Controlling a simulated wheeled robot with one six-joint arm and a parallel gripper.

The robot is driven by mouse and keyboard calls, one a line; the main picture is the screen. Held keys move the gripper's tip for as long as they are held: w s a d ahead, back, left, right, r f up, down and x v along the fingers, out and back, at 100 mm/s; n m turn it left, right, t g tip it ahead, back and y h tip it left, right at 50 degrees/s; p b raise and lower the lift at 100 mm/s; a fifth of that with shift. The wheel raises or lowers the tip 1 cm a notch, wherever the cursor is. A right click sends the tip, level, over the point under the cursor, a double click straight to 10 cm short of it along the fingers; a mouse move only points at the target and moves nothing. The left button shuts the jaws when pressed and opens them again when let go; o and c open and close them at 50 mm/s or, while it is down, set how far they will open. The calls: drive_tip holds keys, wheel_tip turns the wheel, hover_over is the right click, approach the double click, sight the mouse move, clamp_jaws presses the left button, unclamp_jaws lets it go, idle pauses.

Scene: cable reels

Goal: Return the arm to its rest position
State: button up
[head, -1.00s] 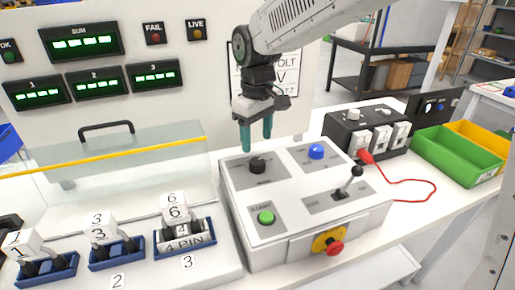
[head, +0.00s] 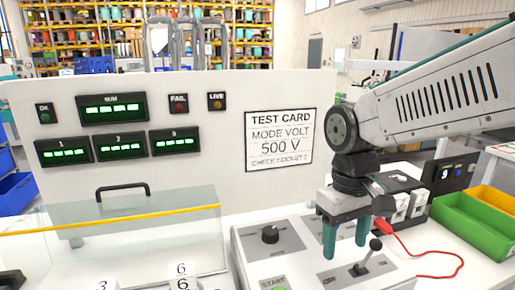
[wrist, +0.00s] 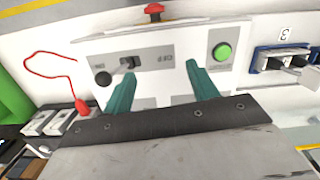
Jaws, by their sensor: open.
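My gripper (head: 345,240) hangs over the grey control box in the head view, its two teal fingers apart and nothing between them. The control box (head: 250,255) shows a black mode knob (head: 270,234) to the left of the fingers and a lever (head: 368,257) just right of and below them. In the wrist view, the teal fingers (wrist: 160,90) are spread above the panel, with the green start button (wrist: 222,52) beyond the right finger and the lever (wrist: 125,65) near the left one.
A test card (head: 279,140) reads mode volt, 500 V on the white back panel. A clear cover (head: 130,235) with a yellow edge stands at left. A red lead (head: 440,274) and green bin (head: 475,225) are at right.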

drive_tip(key=s+d+r+m+t, duration=0.1)
drive_tip(key=s+d+m, duration=0.3)
drive_tip(key=s+d, duration=0.6)
drive_tip(key=shift+s+d+r+t, duration=0.2)
drive_tip(key=shift+s+t, duration=0.5)
drive_tip(key=shift+s, duration=0.95)
